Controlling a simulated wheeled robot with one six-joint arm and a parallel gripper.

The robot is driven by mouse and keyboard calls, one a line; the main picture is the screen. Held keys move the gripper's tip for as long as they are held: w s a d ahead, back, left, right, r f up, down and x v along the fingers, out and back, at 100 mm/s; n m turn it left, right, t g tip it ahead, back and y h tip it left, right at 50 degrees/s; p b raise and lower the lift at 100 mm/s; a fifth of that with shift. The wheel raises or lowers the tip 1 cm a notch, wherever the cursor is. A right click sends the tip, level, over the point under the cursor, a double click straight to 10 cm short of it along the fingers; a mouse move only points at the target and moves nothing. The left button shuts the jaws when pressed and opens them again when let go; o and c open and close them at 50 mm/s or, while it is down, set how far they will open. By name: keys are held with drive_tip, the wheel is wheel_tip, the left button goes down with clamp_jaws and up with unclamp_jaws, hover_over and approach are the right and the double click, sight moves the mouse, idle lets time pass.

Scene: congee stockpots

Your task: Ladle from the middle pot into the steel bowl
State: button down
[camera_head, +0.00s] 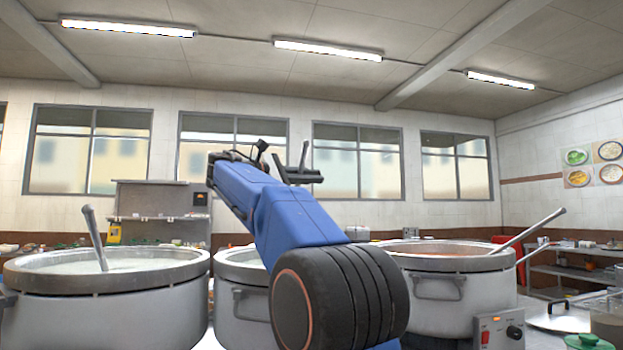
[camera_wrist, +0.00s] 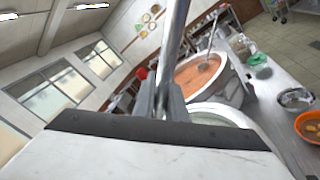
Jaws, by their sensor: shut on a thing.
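My gripper (camera_head: 302,176) is raised above the middle pot (camera_head: 240,268). In the wrist view my gripper (camera_wrist: 162,100) is shut on a steel ladle handle (camera_wrist: 174,50), whose upper part also shows in the head view (camera_head: 304,154). The ladle's bowl is hidden. The middle pot is largely covered by my arm in the head view; its pale contents show just beyond the fingers in the wrist view (camera_wrist: 212,117). A steel bowl (camera_wrist: 296,99) sits on the counter at the right of the wrist view.
The left pot (camera_head: 110,308) holds pale congee and a leaning ladle (camera_head: 95,238). The right pot (camera_head: 450,298) holds orange-red contents and a ladle (camera_head: 530,230). An orange bowl (camera_wrist: 309,127) stands near the steel bowl. A lid (camera_head: 556,318) lies at the right.

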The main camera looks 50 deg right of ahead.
drive_tip(key=shift+m, duration=0.6)
drive_tip(key=shift+s, duration=0.1)
